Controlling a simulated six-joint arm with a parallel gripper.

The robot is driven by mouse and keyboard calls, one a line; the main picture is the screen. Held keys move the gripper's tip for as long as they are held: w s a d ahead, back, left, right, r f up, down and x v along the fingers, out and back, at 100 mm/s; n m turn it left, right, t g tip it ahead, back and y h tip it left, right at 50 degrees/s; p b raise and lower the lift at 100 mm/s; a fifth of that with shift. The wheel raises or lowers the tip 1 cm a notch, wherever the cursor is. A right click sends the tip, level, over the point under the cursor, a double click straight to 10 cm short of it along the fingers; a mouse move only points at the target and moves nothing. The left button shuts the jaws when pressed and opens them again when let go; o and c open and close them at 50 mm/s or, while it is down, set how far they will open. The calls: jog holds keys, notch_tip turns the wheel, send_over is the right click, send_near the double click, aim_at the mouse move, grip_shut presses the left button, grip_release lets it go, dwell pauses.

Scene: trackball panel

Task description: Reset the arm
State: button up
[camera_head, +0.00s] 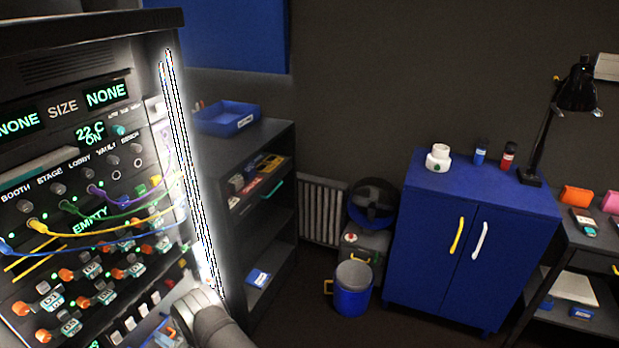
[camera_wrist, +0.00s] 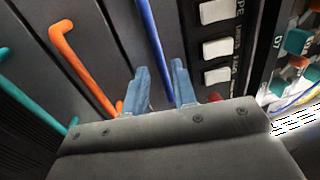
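My gripper (camera_wrist: 161,70) shows in the wrist view with two blue-grey fingers standing apart and a gap between them. A blue bar handle (camera_wrist: 154,40) runs down behind the gap. I cannot tell whether the fingers touch it; they are not closed on it. In the head view my grey arm (camera_head: 209,325) reaches in at the lower left beside the tall black panel (camera_head: 75,72). The fingers cannot be made out clearly there.
In the wrist view an orange handle (camera_wrist: 75,60) and a teal handle (camera_wrist: 30,92) lie left, white switches (camera_wrist: 216,48) right. The panel carries cables and knobs. A dark shelf (camera_head: 270,135), blue cabinet (camera_head: 440,215) and blue bucket (camera_head: 352,290) stand beyond. Floor before the cabinet is clear.

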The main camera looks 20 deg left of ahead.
jog(key=a, duration=0.2)
jog(key=a+r, duration=0.1)
jog(key=a, duration=0.1)
jog(key=shift+a, duration=0.1)
jog(key=d+f, duration=0.2)
jog(key=d, duration=0.9)
jog(key=d+f, duration=0.2)
jog(key=d, duration=0.9)
jog(key=w+d+f+m+t+h, duration=0.1)
jog(key=w+f+m+t+h, duration=0.5)
jog(key=w+f+h, duration=0.4)
jog(key=shift+w+d+f+m, duration=0.2)
jog(key=shift+w+f+m, duration=0.4)
jog(key=shift+w+f, duration=0.95)
jog(key=shift+w+r, duration=0.25)
jog(key=shift+r, duration=0.1)
